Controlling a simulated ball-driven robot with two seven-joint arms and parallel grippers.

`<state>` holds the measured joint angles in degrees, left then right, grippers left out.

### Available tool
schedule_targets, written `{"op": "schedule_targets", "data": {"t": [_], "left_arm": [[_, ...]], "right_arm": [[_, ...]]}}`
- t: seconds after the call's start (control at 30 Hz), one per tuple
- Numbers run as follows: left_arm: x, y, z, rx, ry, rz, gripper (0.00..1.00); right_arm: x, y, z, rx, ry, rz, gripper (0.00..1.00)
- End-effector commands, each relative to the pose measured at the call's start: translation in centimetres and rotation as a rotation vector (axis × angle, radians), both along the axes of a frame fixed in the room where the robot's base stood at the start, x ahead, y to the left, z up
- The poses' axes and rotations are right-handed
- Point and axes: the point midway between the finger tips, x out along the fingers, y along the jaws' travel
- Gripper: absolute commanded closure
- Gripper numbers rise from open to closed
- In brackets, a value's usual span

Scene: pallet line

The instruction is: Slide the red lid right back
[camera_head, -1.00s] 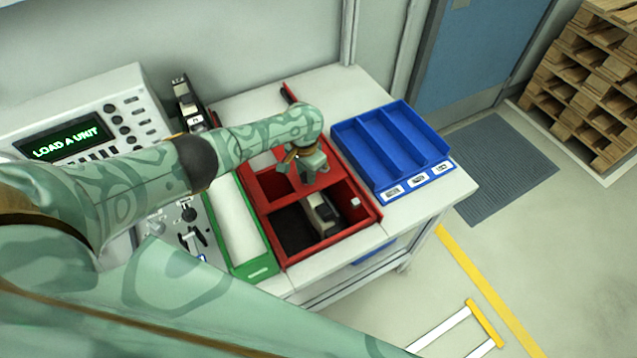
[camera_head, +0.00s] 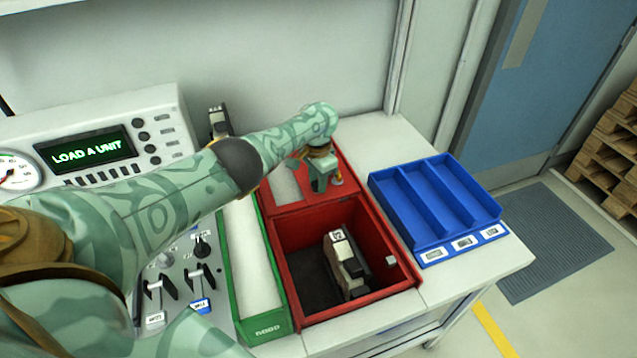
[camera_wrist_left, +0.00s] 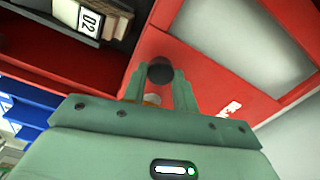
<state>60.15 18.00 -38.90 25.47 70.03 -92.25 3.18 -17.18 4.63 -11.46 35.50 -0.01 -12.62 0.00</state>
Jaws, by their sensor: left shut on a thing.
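The red lid (camera_head: 293,204) lies over the back part of a red box (camera_head: 350,312), and a pale panel shows within its frame. The front of the box is open. A black and cream unit (camera_head: 344,262) with a number label stands inside on the dark floor. My left gripper (camera_head: 321,187) is over the lid, pointing down. In the left wrist view its fingers (camera_wrist_left: 160,88) are closed around a dark round knob (camera_wrist_left: 160,70) on the lid. The unit's label (camera_wrist_left: 91,21) also shows there. My right gripper is not in view.
A narrow green-walled tray (camera_head: 268,327) stands left of the box. A blue divided tray (camera_head: 435,205) stands to the right. A control panel with a screen (camera_head: 92,152) is at the left, and another unit (camera_head: 219,121) stands behind. The wall is close at the back.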

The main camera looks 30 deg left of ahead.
Motion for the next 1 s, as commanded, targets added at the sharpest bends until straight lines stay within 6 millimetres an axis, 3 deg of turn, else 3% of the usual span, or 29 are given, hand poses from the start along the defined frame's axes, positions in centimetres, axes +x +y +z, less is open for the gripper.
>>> {"op": "schedule_targets", "data": {"t": [0.07, 0.1, 0.17, 0.43, 0.57, 1.0], "left_arm": [[0.0, -0.1, 0.0, 0.0, 0.0, -0.002, 1.0], [0.0, -0.1, 0.0, 0.0, 0.0, -0.002, 0.67], [0.0, -0.1, 0.0, 0.0, 0.0, -0.002, 0.5], [0.0, -0.1, 0.1, 0.0, 0.0, -0.001, 0.5], [0.0, -0.1, 1.2, -0.001, -0.003, 0.0, 0.5], [0.1, -0.1, 12.6, 0.0, -0.003, -0.003, 0.5]], "right_arm": [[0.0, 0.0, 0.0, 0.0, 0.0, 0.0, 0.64], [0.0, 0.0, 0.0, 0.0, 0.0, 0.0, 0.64], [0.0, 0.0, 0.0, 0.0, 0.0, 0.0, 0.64], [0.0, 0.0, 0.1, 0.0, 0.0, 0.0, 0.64], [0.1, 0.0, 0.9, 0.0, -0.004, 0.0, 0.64], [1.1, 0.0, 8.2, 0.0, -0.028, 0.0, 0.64]]}}
